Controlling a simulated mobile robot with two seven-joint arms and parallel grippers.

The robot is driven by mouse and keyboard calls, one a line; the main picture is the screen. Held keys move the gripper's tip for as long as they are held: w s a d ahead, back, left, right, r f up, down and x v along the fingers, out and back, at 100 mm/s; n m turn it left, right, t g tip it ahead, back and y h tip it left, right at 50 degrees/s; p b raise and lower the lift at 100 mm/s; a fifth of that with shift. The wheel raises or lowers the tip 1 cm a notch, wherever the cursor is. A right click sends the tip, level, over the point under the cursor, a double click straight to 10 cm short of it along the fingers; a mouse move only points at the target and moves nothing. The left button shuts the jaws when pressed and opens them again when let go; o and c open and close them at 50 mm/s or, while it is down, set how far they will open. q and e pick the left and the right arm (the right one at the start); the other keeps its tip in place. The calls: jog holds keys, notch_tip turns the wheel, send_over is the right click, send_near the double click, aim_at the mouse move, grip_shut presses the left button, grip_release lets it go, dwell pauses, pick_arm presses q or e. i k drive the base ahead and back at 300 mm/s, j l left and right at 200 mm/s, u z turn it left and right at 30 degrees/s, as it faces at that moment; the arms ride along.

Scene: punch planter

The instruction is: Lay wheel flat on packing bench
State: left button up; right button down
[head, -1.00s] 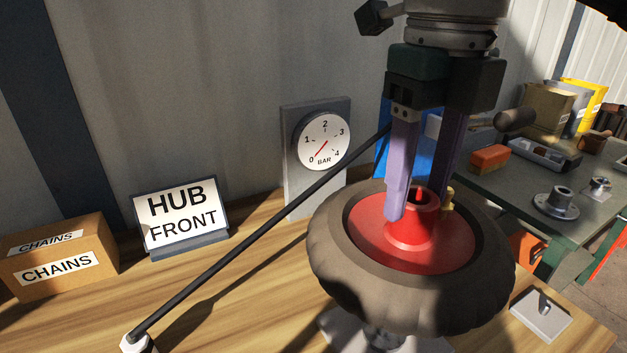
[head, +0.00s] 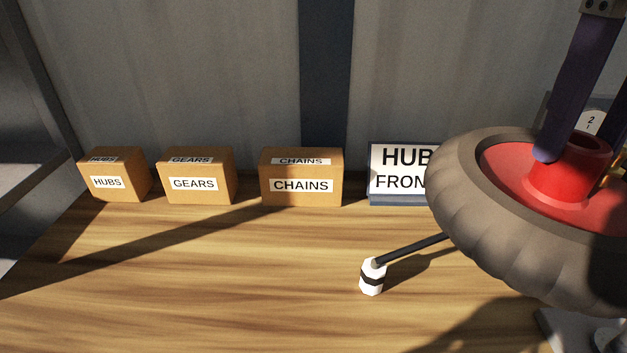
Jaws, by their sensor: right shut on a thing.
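The wheel has a brown-grey ribbed tyre (head: 470,220) and a red rim with a raised red hub. It fills the right side of the head view, and its right part is cut off by the picture edge. My right gripper (head: 560,125) comes down from the upper right with a purple finger against the hub and is shut on it. The wheel is above a wooden bench (head: 200,290). A grey stand base (head: 575,330) shows below the wheel; I cannot tell whether they touch. My left gripper is not in view.
Boxes marked HUBS (head: 124,188), GEARS (head: 215,188) and CHANGES-free CHAINS (head: 280,198) line the back. A HUB FRONT sign (head: 392,183) stands behind the tyre. A black rod with a white end (head: 372,282) reaches over the bench. The bench's left and middle are clear.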

aim_at(85, 300)
jog(key=j+u, duration=0.2)
jog(key=j, duration=0.25)
jog(key=i+j+u, duration=0.25)
jog(key=j, duration=0.2)
jog(key=j+u, duration=0.2)
jog(key=j, duration=0.25)
jog(key=i+j+u, duration=0.25)
jog(key=j, duration=0.15)
jog(key=k, duration=0.1)
